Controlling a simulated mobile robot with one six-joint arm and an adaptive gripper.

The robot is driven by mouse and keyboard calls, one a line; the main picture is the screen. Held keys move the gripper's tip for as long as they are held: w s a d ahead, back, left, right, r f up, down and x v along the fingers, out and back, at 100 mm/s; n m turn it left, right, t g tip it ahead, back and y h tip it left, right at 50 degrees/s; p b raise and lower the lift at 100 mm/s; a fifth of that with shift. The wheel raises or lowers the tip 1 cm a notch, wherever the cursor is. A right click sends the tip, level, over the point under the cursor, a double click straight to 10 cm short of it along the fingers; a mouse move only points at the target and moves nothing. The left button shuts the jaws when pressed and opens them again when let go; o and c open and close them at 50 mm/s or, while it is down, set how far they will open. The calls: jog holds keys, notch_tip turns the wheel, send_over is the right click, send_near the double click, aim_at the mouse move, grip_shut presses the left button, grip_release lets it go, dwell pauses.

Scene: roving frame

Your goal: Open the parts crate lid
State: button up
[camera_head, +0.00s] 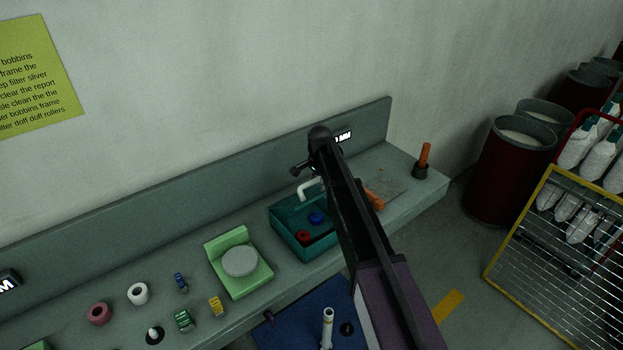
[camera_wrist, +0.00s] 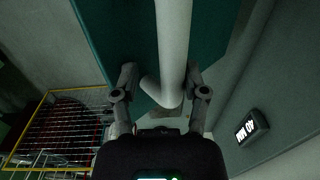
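The teal parts crate (camera_head: 291,246) stands on the grey bench, its inside in view with a red part (camera_head: 303,237) and a blue part (camera_head: 316,218) in it. A white bar handle (camera_head: 309,188) shows at its back, by my gripper (camera_head: 316,172). The lid looks raised at the back, mostly hidden by my arm. In the wrist view, the teal panel (camera_wrist: 118,35) carries the white handle (camera_wrist: 173,50). My gripper (camera_wrist: 161,85) has its fingers apart, one on each side of the handle, with a gap on the left; contact on the right is unclear.
A green stand with a grey disc (camera_head: 240,262) is left of the crate. An orange-handled tool (camera_head: 375,199) lies right of my arm, and a dark cup with an orange handle (camera_head: 422,165) stands at the bench's right end. The wall-side ledge (camera_head: 220,190) runs close behind the crate.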

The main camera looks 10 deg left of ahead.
jog(key=s+d+f+b, duration=0.4)
jog(key=f+b, duration=0.4)
jog(key=shift+f+t+y, duration=0.25)
jog(key=shift+t+y, duration=0.05)
dwell(0.5)
notch_tip(320, 180, up, 16)
jog(key=p, duration=1.6)
dwell(1.2)
dwell(0.4)
